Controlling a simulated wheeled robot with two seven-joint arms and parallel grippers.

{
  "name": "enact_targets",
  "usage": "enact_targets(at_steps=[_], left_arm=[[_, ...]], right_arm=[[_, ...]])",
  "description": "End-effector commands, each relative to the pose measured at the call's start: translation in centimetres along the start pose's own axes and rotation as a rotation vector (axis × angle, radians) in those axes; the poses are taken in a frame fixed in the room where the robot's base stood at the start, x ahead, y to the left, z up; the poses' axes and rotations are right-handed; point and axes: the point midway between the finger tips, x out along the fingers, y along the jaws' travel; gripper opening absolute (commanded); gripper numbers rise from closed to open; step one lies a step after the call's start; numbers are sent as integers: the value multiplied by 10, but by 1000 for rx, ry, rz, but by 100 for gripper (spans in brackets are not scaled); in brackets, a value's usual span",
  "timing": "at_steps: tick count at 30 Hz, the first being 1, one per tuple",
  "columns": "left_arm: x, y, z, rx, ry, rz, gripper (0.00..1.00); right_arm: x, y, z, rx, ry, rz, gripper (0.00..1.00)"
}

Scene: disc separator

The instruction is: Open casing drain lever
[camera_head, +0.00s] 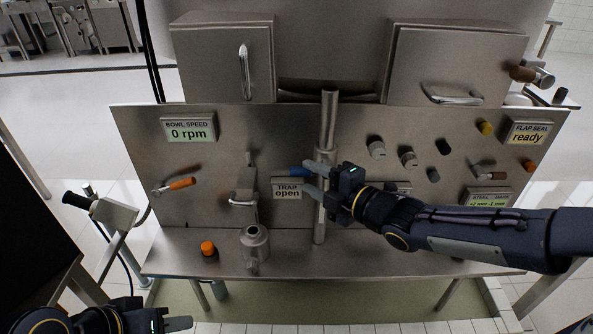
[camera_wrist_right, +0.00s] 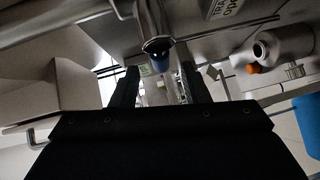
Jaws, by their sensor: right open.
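A short blue handle (camera_head: 300,172) sticks out beside the vertical steel pipe, just above the sign reading "TRAP open" (camera_head: 287,189). No label names the casing drain lever, so I cannot tell if this is it. My right gripper (camera_head: 316,178) is open at the pipe, its fingertips near the blue handle. In the right wrist view the blue end (camera_wrist_right: 160,62) shows between the two spread fingers, with no clear grip on it. My left gripper (camera_head: 182,323) is low at the left, partly cut off, its jaw opening unclear.
Several knobs sit on the right half. A steel jar (camera_head: 255,245) and an orange cap (camera_head: 208,248) stand on the bench ledge (camera_head: 390,255). The ledge's right side is clear.

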Motion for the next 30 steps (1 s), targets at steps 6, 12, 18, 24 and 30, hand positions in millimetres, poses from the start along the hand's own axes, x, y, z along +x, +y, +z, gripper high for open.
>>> enact_targets(at_steps=[6,12,18,24,30], left_arm=[[4,-2,2,0,0,0,36],[4,-2,2,0,0,0,36],[4,-2,2,0,0,0,36],[4,-2,2,0,0,0,36],[4,-2,2,0,0,0,36]], right_arm=[[35,-1,0,3,0,-2,41],[48,0,1,2,-3,-2,41],[49,0,1,2,-4,-2,41],[48,0,1,3,-4,-2,22],[48,0,1,3,-4,-2,0]])
